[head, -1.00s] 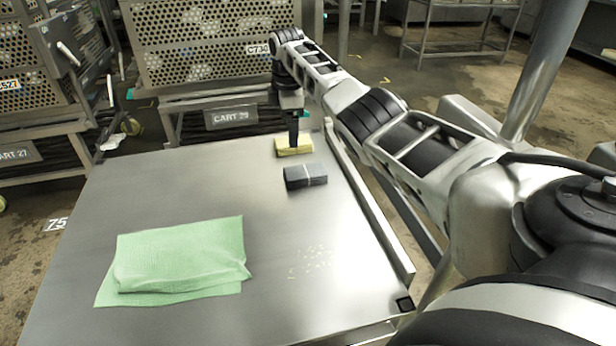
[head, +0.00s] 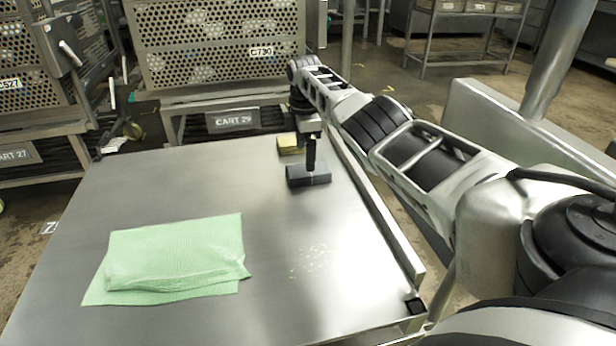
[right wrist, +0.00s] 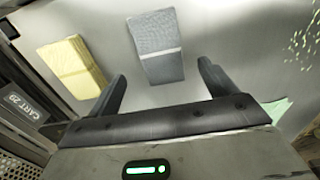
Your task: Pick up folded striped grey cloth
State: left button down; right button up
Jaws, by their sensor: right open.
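The folded striped grey cloth (head: 308,176) lies on the steel table near its right edge; it is dark grey with a lighter stripe across it. It also shows in the right wrist view (right wrist: 157,42), ahead of the fingers and between their lines. My right gripper (head: 310,158) points down over the cloth in the head view. Whether the fingertips touch the cloth cannot be told. My left gripper is not in view.
A yellow folded cloth (head: 289,143) lies just behind the grey one, also in the right wrist view (right wrist: 72,66). A green cloth (head: 175,255) lies spread at the table's front left. A raised rail (head: 385,215) runs along the right edge. The table's middle is clear.

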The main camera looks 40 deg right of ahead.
aim_at(308, 174)
jog(key=f, duration=0.2)
jog(key=b, duration=0.1)
jog(key=shift+s+d+f, duration=0.25)
jog(key=shift+f, duration=0.15)
notch_tip(308, 174, down, 2)
jog(key=shift+f+b, duration=0.1)
jog(key=shift+b, duration=0.5)
jog(key=c, duration=1.1)
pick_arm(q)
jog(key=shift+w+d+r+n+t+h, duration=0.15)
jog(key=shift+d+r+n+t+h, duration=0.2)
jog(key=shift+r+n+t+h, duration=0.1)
pick_arm(e)
jog(key=shift+r, duration=0.2)
